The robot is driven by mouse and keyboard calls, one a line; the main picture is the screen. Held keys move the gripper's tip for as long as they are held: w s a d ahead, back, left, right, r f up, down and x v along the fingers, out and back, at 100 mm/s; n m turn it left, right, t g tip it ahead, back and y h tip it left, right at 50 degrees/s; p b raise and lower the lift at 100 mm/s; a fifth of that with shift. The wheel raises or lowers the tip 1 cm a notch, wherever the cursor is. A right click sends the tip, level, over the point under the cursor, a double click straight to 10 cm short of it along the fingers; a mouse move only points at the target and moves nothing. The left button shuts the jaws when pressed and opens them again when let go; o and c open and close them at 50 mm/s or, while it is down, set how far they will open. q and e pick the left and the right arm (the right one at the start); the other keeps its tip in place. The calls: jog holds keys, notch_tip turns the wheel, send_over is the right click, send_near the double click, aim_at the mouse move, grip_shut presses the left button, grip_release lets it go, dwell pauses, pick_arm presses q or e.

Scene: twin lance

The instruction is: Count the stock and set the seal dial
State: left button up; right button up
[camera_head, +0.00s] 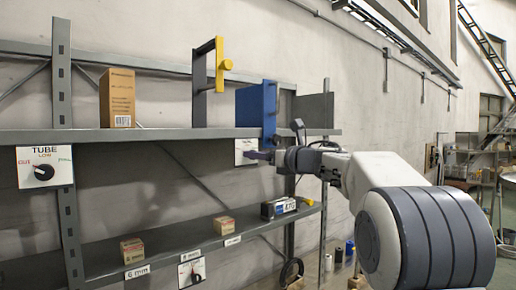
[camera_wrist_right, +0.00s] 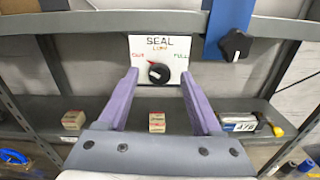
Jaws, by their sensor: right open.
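The SEAL dial plate (camera_wrist_right: 144,46) faces me in the right wrist view, with OUT at left, LOW at top and FULL at right. Its black knob (camera_wrist_right: 159,73) carries a white mark that appears on its left side, towards OUT. My right gripper (camera_wrist_right: 160,77) is open, its purple fingers apart on either side of the knob in the picture; contact is not visible. In the head view the right gripper (camera_head: 258,155) partly hides the seal plate (camera_head: 243,144). On the lower shelf (camera_wrist_right: 110,103) stand small boxes (camera_wrist_right: 157,122) (camera_wrist_right: 73,121) and a blue-white box (camera_wrist_right: 240,122). My left gripper is not in view.
A TUBE dial (camera_head: 44,172) hangs at left and another dial (camera_head: 191,271) hangs below the lower shelf. The upper shelf (camera_head: 150,134) holds a brown carton (camera_head: 117,98), a yellow-fronted bracket (camera_head: 219,65) and a blue-fronted bracket (camera_head: 269,105). A dark knob (camera_wrist_right: 235,43) sits close right of the seal plate.

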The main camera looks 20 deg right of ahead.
jog(key=shift+w+a, duration=0.2)
jog(key=shift+w, duration=0.3)
grip_shut()
jog(key=shift+m, duration=0.4)
jog(key=m+p, duration=0.4)
jog(key=m, duration=0.7)
jog(key=shift+d, duration=0.15)
jog(key=shift+f, duration=0.1)
